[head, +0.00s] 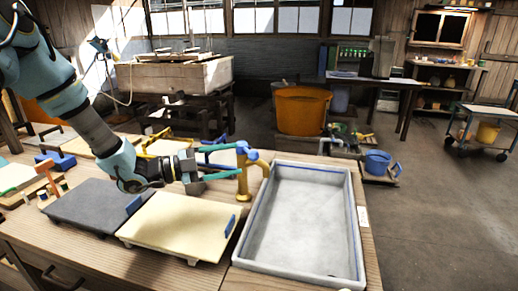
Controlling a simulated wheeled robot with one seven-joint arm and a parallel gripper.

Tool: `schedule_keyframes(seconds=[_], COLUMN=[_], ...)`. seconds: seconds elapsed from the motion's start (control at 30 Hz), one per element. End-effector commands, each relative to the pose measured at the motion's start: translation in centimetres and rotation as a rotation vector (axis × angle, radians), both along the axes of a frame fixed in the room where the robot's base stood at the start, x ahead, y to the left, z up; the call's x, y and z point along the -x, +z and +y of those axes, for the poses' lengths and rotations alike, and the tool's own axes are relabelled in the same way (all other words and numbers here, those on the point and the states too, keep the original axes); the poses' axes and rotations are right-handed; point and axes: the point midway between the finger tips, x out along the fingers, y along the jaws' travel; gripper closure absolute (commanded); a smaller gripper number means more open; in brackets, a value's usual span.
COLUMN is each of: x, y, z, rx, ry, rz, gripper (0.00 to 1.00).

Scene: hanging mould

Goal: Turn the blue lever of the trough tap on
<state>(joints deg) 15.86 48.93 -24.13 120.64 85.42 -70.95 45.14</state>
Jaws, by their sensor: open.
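The trough tap (243,184) is a yellow, brass-like pipe standing at the left edge of the grey trough (353,240). Its blue lever (247,151) sits on top of the tap. My gripper (236,161) reaches in from the left, its fingers spread apart and pointing right towards the tap. The fingertips are close to the lever and the upper tap body. I cannot tell whether they touch. Nothing shows held between the fingers.
A cream board (180,225) and a dark grey board (90,206) lie on the wooden bench (30,228) below my arm. Behind the bench stand an orange tub (302,110) and a wooden vat (175,76). A blue bucket (377,162) stands right of the trough.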

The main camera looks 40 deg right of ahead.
Motion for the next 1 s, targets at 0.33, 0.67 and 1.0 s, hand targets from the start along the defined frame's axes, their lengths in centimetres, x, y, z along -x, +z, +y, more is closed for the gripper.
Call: schedule_keyframes(seconds=[0.33,0.67,1.0], x=[2.5,3.8,3.9], y=[0.3,0.1,0.0], z=[-5.7,-8.9,-9.1], rx=[-0.003,-0.005,-0.005], ry=[0.0,0.004,0.004], rz=[0.003,0.001,0.001], gripper=[0.31,0.31,0.34])
